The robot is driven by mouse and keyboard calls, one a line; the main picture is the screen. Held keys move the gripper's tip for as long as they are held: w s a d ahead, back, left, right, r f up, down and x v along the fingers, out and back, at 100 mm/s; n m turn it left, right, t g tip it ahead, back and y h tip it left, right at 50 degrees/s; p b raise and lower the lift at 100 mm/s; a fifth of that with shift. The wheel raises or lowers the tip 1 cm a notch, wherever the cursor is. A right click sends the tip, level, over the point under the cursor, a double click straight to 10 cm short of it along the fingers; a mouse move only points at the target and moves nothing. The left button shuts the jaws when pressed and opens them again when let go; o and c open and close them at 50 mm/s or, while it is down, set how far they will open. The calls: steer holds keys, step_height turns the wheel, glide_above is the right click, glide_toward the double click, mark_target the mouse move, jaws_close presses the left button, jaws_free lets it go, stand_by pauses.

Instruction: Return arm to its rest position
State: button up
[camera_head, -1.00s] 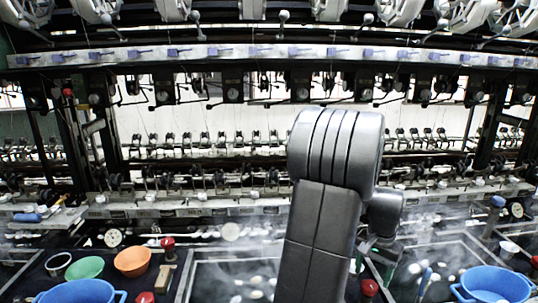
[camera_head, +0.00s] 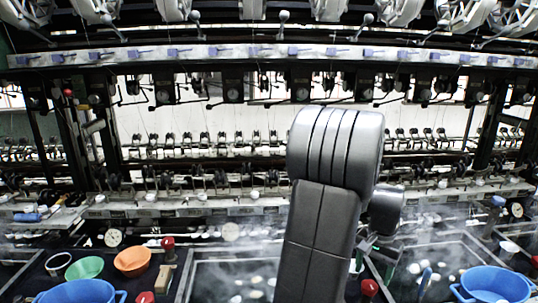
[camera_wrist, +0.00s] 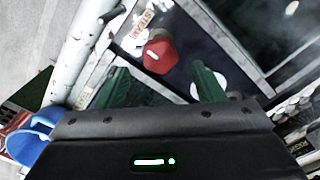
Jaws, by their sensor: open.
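My arm (camera_head: 320,225) stands folded up in the middle of the head view, its upper links hiding part of the basins behind. My gripper (camera_wrist: 160,82) shows in the wrist view with its two green fingers spread wide apart and nothing between them in its grip. A red valve knob (camera_wrist: 160,54) appears beyond the fingers, apart from them as far as I can see. In the head view the gripper is mostly hidden behind my arm.
Steaming basins (camera_head: 192,280) with pale cocoons lie in front. Blue tubs (camera_head: 494,284), an orange bowl (camera_head: 132,261) and a green bowl (camera_head: 84,267) stand around them. In the wrist view a white pipe (camera_wrist: 80,45) runs beside the gripper. The reeling frame (camera_head: 250,205) spans the back.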

mark_target(370, 284)
step_height(370, 284, down, 4)
steer(key=shift+r, duration=0.1)
steer(key=shift+f, duration=0.2)
steer(key=n, duration=0.8)
steer(key=shift+n, duration=0.4)
steer(key=n, duration=0.4)
steer(key=shift+n+p, duration=0.3)
steer(key=n, duration=0.4)
